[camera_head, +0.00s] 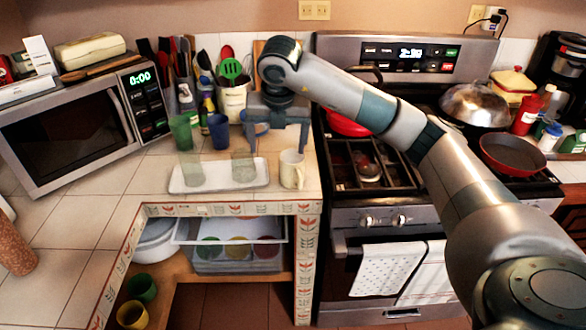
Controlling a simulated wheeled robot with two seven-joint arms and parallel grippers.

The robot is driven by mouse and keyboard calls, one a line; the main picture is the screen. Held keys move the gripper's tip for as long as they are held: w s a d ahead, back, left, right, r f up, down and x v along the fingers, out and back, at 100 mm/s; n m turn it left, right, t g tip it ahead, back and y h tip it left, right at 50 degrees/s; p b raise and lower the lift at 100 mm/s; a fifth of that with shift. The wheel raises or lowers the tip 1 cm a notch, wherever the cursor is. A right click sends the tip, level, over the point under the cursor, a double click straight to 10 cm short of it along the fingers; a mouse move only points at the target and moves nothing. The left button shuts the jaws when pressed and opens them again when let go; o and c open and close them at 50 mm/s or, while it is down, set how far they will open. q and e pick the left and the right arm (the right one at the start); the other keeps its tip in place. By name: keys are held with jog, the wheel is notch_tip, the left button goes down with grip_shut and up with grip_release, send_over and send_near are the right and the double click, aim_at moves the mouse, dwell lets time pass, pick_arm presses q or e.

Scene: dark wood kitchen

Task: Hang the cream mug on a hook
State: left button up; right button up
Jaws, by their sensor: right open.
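The cream mug (292,170) stands upright on the tiled counter, just right of the white tray, near the counter's right edge by the stove. My right gripper (277,142) points down above and slightly behind the mug in the picture. Its two fingers are spread apart with nothing between them, and it appears clear of the mug. I cannot make out a hook in this view. My left gripper is not in view.
A white tray (218,187) holds clear glasses beside the mug. A green cup (180,133) and a blue cup (218,132) stand behind it. A microwave (78,125) is at left; the stove (390,215) is at right. The front-left counter is mostly bare.

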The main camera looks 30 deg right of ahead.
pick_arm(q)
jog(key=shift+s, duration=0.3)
pick_arm(e)
jog(key=shift+m+h, duration=0.5)
jog(key=shift+h, duration=0.2)
jog(key=d+r, duration=0.2)
jog(key=d, duration=0.1)
jog(key=shift+r, duration=0.3)
jog(key=shift+f, duration=0.1)
jog(key=p, duration=0.3)
send_over(294, 172)
jog(key=w, duration=0.1)
notch_tip(294, 172, down, 10)
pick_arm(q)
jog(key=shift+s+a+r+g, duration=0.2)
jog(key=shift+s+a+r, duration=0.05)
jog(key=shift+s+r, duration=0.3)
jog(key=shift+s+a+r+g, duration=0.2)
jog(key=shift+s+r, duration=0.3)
pick_arm(e)
jog(key=shift+w+a+f, duration=0.2)
jog(key=shift+a+f, duration=0.05)
jog(key=shift+f, duration=0.35)
